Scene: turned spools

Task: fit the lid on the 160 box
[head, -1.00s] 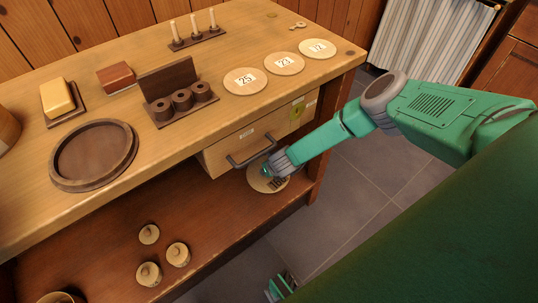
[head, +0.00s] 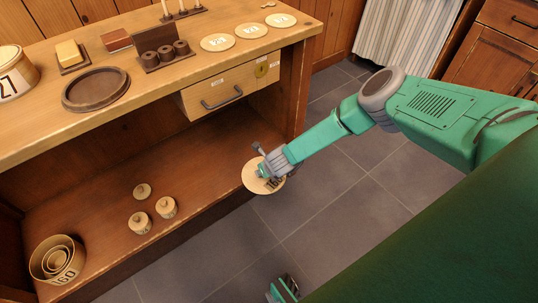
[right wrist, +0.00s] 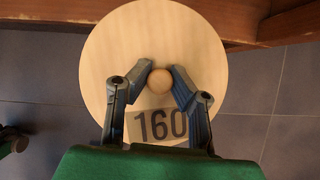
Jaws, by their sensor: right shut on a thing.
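My right gripper (right wrist: 160,75) is shut on the round knob of the pale wooden lid marked 160 (right wrist: 205,60). In the head view the right gripper (head: 266,172) and the lid (head: 252,184) are in the air by the lower shelf's front edge, partly over the floor. The 160 box (head: 62,279) stands at the left end of the lower shelf, open at the top, with smaller round rims nested inside. The lid is well to the right of the box and apart from it.
Several small knobbed wooden pieces, one of them a lidded pot (head: 166,207), stand on the lower shelf (head: 205,180) between lid and box. The bench top above holds a dark round tray (head: 96,89), a box marked 27 (head: 14,75) and pale discs (head: 217,43). A drawer (head: 222,92) hangs below the top.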

